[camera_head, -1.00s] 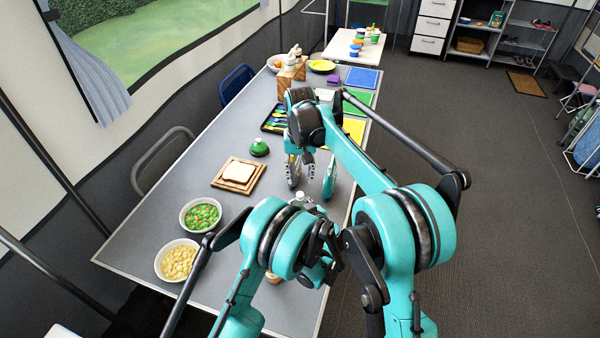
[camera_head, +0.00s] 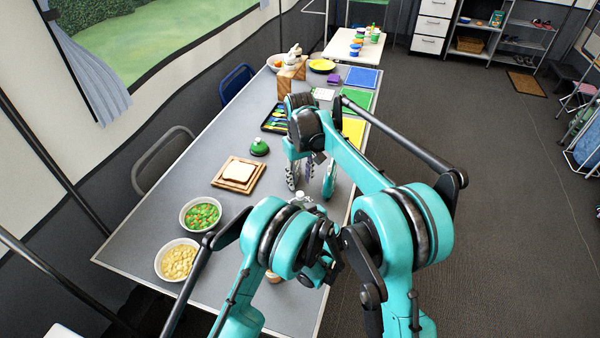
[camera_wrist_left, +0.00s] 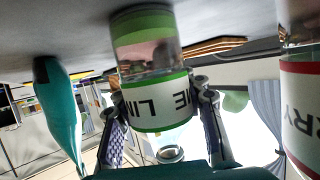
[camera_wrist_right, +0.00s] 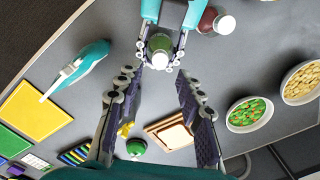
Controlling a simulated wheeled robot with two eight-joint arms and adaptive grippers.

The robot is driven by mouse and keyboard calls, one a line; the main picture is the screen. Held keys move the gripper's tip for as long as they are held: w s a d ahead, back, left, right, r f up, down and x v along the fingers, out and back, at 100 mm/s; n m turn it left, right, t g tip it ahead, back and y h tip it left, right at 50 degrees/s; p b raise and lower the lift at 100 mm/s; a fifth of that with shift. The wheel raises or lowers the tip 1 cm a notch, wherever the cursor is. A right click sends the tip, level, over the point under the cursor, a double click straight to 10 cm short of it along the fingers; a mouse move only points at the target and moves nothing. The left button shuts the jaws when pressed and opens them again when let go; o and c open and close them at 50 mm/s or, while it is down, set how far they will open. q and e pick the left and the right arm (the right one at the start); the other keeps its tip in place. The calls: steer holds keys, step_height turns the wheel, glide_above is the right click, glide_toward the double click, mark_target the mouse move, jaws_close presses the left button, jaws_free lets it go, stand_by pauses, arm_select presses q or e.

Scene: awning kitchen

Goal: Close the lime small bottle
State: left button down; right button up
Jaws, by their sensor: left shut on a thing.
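The lime small bottle (camera_wrist_left: 152,62) is clear with a green band and a white label, and stands upright on the table; the left wrist view is upside down. My left gripper (camera_wrist_left: 160,100) is shut on it around the label. A small round pale top (camera_wrist_left: 171,154) shows at its neck; I cannot tell whether it is a cap or an open mouth. In the right wrist view the bottle (camera_wrist_right: 160,43) is seen from above. My right gripper (camera_wrist_right: 155,80) is open and empty, its fingers pointing down toward the table, beside the bottle. In the head view, arms mostly hide the bottle.
A cherry bottle (camera_wrist_right: 208,20) with a white cap stands close by the lime bottle. A teal object (camera_wrist_right: 80,68) stands on the other side. A sandwich board (camera_head: 238,175), a green bell (camera_head: 259,147) and two bowls (camera_head: 200,214) lie to the left. Bare table lies between.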

mark_target(300, 193)
steer(key=shift+f, duration=2.75)
steer(key=shift+c, duration=0.2)
jaws_close()
steer(key=shift+o, duration=1)
jaws_free()
